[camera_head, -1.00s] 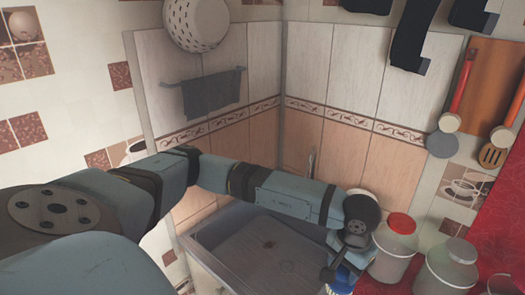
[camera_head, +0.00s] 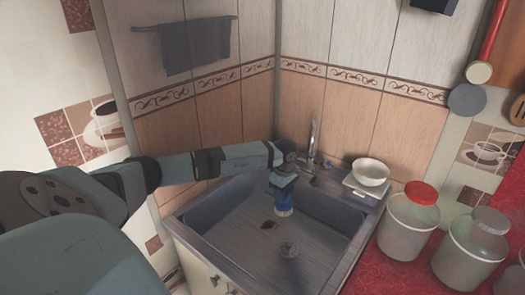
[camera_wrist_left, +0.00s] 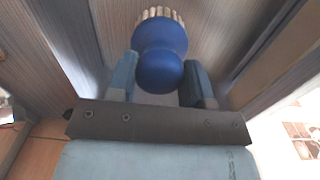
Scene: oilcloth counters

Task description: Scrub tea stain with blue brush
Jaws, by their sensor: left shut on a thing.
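My left gripper (camera_head: 284,184) is over the sink, shut on the blue brush (camera_head: 284,204), which hangs with its bristles down. In the left wrist view the brush's round blue knob (camera_wrist_left: 158,70) sits between the two fingers, with pale bristles beyond it. I cannot tell whether the bristles touch the sink floor. My right gripper is not in view.
The faucet (camera_head: 313,140) stands behind the sink. A white bowl (camera_head: 370,172) on a scale is at the back right. Jars with a red lid (camera_head: 421,193) and a grey lid (camera_head: 491,220) stand on the red counter.

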